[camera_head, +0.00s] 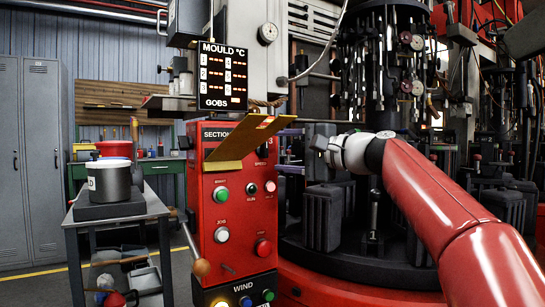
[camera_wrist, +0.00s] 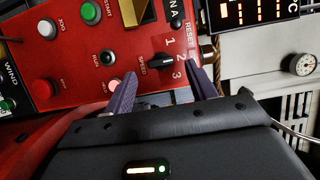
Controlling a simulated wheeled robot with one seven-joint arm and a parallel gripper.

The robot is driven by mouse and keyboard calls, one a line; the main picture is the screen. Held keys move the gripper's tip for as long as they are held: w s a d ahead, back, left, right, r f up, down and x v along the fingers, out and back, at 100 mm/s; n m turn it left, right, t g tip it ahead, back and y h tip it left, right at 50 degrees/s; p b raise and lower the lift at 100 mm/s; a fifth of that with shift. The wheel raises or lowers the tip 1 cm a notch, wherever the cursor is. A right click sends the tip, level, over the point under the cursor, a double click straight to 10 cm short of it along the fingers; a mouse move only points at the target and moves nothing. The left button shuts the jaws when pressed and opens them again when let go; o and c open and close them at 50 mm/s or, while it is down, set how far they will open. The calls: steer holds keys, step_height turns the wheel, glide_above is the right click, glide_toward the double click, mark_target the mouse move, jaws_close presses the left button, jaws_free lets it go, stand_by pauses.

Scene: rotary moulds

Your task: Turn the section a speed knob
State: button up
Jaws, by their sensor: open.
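The speed knob (camera_wrist: 162,61) is a small black knob on the red section panel (camera_wrist: 60,60), beside a SPEED label and the numbers 1, 2 and 3. The wrist view shows it turned on its side, and the knob appears to point near the 2. My gripper (camera_wrist: 162,68) is open, with one purple-grey finger on each side of the knob in this view. I cannot tell whether the fingers touch it. In the head view my gripper (camera_head: 297,143) is at the right of the red panel (camera_head: 207,215), and a gold plate hides much of the knob area.
The gold plate (camera_head: 247,137) juts from the panel close to my gripper. Below are a green START button (camera_head: 221,194), other buttons and a lever with a wooden ball (camera_head: 201,267). A display (camera_head: 223,77) hangs above. Dark mould machinery (camera_head: 325,215) stands at the right.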

steer(key=v, duration=0.3)
stand_by(0.4)
steer(key=s+a+f+n+g+h, duration=0.1)
steer(key=s+f+h, duration=0.25)
steer(key=f, duration=0.45)
steer(key=s+a+f+n+h, duration=0.1)
steer(key=s+a+f+h, duration=0.2)
steer(key=f, duration=0.4)
steer(key=s+d+f+n+g+h, duration=0.1)
steer(key=s+d+f+h, duration=0.1)
steer(key=s+d+f, duration=0.3)
steer(key=s+d+f+n+g+h, duration=0.1)
steer(key=s+d+f, duration=0.4)
steer(key=s+f, duration=0.6)
steer(key=s+d+f+n+g+h+p, duration=0.1)
steer(key=s+d+f+n+h, duration=0.1)
steer(key=s+d+f+h, duration=0.3)
steer(key=s+d+f, duration=0.1)
steer(key=s+f, duration=0.2)
steer(key=f, duration=0.2)
steer(key=shift+s+n, duration=0.3)
steer(key=shift+s, duration=0.05)
steer(key=shift+r+h, duration=0.1)
steer(key=shift+h, duration=0.15)
